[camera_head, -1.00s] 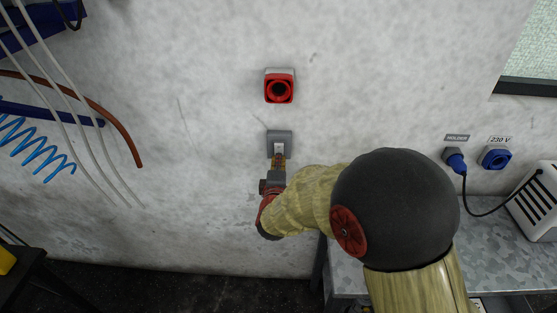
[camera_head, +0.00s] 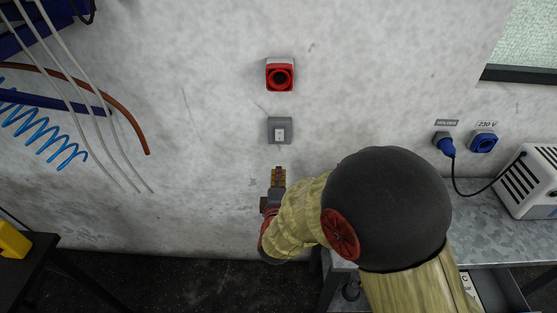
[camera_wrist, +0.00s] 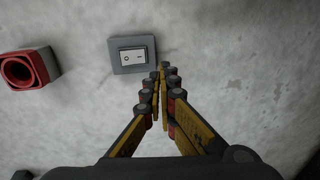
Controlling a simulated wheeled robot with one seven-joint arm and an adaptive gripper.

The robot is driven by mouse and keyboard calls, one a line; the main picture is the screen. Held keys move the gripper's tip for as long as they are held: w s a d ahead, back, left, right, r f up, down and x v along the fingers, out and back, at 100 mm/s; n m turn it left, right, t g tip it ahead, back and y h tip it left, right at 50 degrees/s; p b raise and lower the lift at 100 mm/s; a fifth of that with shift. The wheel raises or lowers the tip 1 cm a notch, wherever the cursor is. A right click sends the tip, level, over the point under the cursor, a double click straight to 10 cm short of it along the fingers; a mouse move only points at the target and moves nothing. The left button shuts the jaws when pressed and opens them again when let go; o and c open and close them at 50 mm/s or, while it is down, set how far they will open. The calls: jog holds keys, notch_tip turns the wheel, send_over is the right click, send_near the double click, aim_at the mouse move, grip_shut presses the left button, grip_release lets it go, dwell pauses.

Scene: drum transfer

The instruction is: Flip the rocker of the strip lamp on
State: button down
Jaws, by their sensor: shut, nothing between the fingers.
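The rocker switch (camera_head: 280,131) is a grey plate with a white rocker on the wall, below a red socket. It also shows in the wrist view (camera_wrist: 132,54), where the rocker bears a circle mark and a line mark. Which side is pressed in is too small to tell. My gripper (camera_head: 278,172) is shut and empty, below the switch in the head view and apart from it. In the wrist view its yellow fingertips (camera_wrist: 162,72) meet beside the plate's edge. No strip lamp can be made out in the frames.
The red socket (camera_head: 279,75) juts from the wall above the switch. Cables and hoses (camera_head: 125,120) hang at the left. The wall around the switch is clear.

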jog(key=shift+s+f, duration=0.1)
jog(key=shift+s, duration=1.05)
